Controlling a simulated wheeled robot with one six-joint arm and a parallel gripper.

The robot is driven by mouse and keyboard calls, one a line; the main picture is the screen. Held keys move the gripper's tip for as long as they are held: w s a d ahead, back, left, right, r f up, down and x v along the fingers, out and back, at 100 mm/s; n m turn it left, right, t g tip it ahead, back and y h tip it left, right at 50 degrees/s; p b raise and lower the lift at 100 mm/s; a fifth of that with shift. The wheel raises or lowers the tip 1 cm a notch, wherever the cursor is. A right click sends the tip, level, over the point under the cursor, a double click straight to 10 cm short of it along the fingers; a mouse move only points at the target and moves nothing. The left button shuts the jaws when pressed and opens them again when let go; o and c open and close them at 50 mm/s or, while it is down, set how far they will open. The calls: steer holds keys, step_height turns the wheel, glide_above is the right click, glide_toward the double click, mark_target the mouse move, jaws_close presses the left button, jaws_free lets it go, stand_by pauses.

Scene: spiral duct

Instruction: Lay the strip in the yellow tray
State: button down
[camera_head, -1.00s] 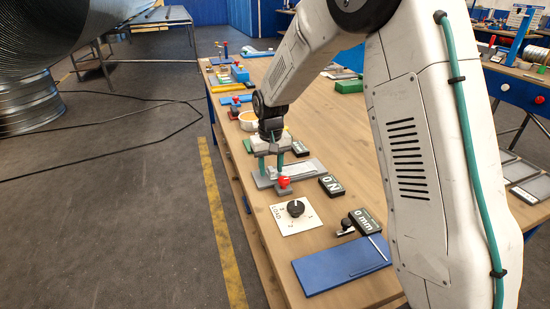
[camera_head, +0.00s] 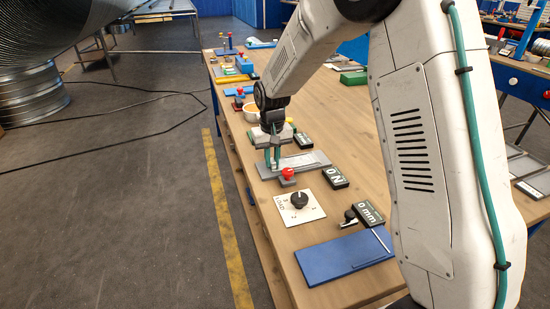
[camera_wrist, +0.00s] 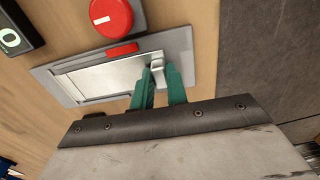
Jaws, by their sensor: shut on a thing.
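My gripper (camera_head: 272,163) has teal fingers and points down over a grey fixture (camera_head: 315,159) on the bench. In the wrist view its fingertips (camera_wrist: 161,72) are shut on a small silver tab (camera_wrist: 157,62) at one end of a flat silver panel (camera_wrist: 105,77) set in the fixture. A thin light strip (camera_head: 381,240) lies on a blue plate (camera_head: 330,262) at the near end of the bench. A flat yellow thing (camera_head: 232,78) lies far along the bench; I cannot tell whether it is the yellow tray.
A red knob (camera_head: 288,173) stands close beside the fingers. A black dial on a white plate (camera_head: 300,200), an "ON" sign (camera_head: 335,177) and a "0 mm" sign (camera_head: 369,213) are nearer. A bowl (camera_head: 252,113) stands beyond the gripper.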

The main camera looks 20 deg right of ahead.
steer(key=shift+a+r, duration=0.2)
steer(key=shift+a, duration=2.15)
step_height(320, 180, up, 7)
